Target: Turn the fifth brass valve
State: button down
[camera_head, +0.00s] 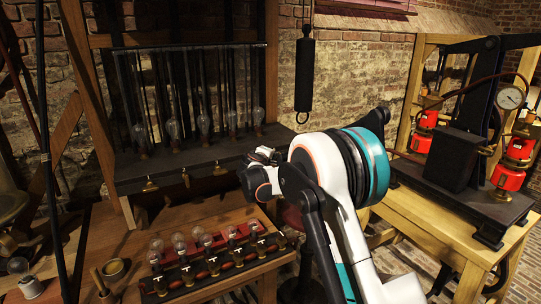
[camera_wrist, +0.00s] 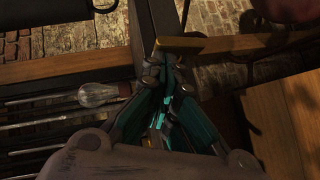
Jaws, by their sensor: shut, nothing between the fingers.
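Three small brass valves show along the front edge of the dark shelf in the head view: a left one (camera_head: 150,185), a middle one (camera_head: 186,178) and a right one (camera_head: 220,169). My gripper (camera_head: 258,160) is at the shelf's right end, and my arm hides what lies behind it. In the wrist view my gripper (camera_wrist: 164,70) is shut and empty. A flat brass piece (camera_wrist: 180,45), seemingly a valve handle, lies just beyond its fingertips. I cannot tell whether they touch.
The dark shelf (camera_head: 195,160) carries several glass bulbs on rods. Below, a rack (camera_head: 215,262) of small bulbs with T-shaped handles stands on the wooden bench (camera_head: 85,245). A black cylinder (camera_head: 304,75) hangs behind my arm.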

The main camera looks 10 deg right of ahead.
jog(key=shift+w+d+r+m+g+y+p, duration=0.1)
jog(key=shift+d+r+m+g+y+p, duration=0.3)
jog(key=shift+m+y+p, duration=0.3)
jog(key=shift+w+d+r+m+g+y+p, duration=0.1)
jog(key=shift+d+r+m+g+y+p, duration=0.15)
jog(key=shift+m+g+y+p, duration=0.4)
dwell(0.6)
jog(key=shift+w+d+r+m+g+y+p, duration=0.2)
jog(key=shift+d+m+g+y+p, duration=0.4)
jog(key=shift+y+p, duration=0.45)
dwell(0.5)
jog(key=shift+w+d+m+g+y+p, duration=0.15)
jog(key=shift+d+m+g+y+p, duration=0.35)
jog(key=shift+y, duration=0.35)
jog(key=shift+w+d+m+g+y+p, duration=0.2)
jog(key=shift+d+m+y+p, duration=0.3)
jog(key=shift+y, duration=0.35)
jog(key=shift+w+d, duration=0.1)
jog(key=shift+d, duration=0.2)
dwell(2.5)
